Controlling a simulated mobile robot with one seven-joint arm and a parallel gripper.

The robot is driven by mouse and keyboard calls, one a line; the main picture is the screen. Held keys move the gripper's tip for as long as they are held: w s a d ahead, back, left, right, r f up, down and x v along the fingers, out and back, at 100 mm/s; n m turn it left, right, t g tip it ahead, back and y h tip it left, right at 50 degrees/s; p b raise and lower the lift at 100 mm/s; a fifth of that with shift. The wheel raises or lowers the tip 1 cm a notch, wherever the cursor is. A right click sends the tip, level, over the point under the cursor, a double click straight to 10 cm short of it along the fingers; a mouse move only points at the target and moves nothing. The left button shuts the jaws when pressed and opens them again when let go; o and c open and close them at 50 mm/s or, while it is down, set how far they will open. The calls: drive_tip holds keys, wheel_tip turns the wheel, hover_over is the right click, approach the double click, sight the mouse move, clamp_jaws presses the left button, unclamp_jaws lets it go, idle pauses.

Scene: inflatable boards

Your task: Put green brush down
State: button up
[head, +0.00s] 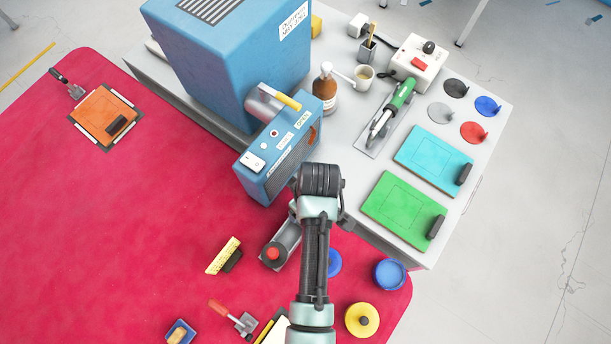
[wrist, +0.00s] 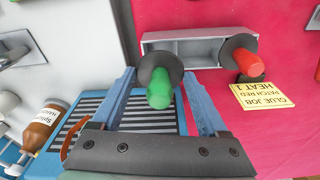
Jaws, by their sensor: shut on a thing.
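The green brush, with a green handle (wrist: 160,92) and a dark round collar (wrist: 157,63), is between the blue fingers of my gripper (wrist: 160,78) in the wrist view. Its handle points toward the camera, and its lower end is hidden. It overlaps the left end of a grey open holder (wrist: 195,48); I cannot tell whether it touches it. The holder also shows in the head view (head: 290,238), partly behind my arm. A red brush (wrist: 245,62) stands at the holder's right end; it also shows in the head view (head: 273,254). My arm hides the gripper and green brush there.
A small blue machine (head: 275,150) with a striped grille (wrist: 150,115) stands close to the holder. A brown bottle (wrist: 43,124) is at lower left.

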drive_tip(key=shift+f, duration=1.9)
drive_tip(key=shift+f, duration=0.55)
drive_tip(key=o, duration=1.1)
drive_tip(key=shift+r, duration=0.15)
